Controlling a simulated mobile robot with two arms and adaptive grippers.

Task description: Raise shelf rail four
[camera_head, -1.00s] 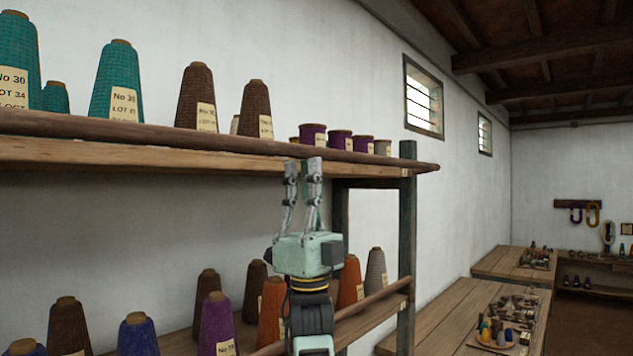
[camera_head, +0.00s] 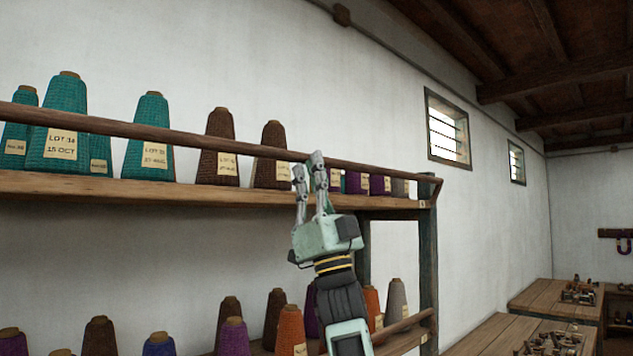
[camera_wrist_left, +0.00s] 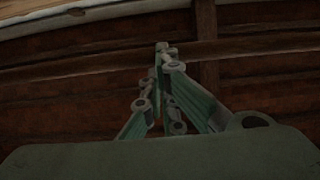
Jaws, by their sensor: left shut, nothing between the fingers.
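A long brown wooden rail (camera_head: 215,143) runs along the front of the upper shelf (camera_head: 100,188), clear above its board and in front of the cones. Its right end is by the dark post (camera_head: 428,270). My left gripper (camera_head: 308,166) is upright in front of the shelf, fingers pointing up, with its tips at the rail's height. I cannot tell whether they touch the rail. In the left wrist view the fingertips (camera_wrist_left: 163,50) are together and empty, against dark brown wood. A small tag on the shelf end is too small to read. My right gripper is not in view.
Teal cones (camera_head: 150,140), brown cones (camera_head: 218,150) and purple spools (camera_head: 365,182) stand on the upper shelf behind the rail. Several cones (camera_head: 290,328) fill the lower shelf, behind a lower rail (camera_head: 405,323). Benches with small items (camera_head: 555,295) stand to the right.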

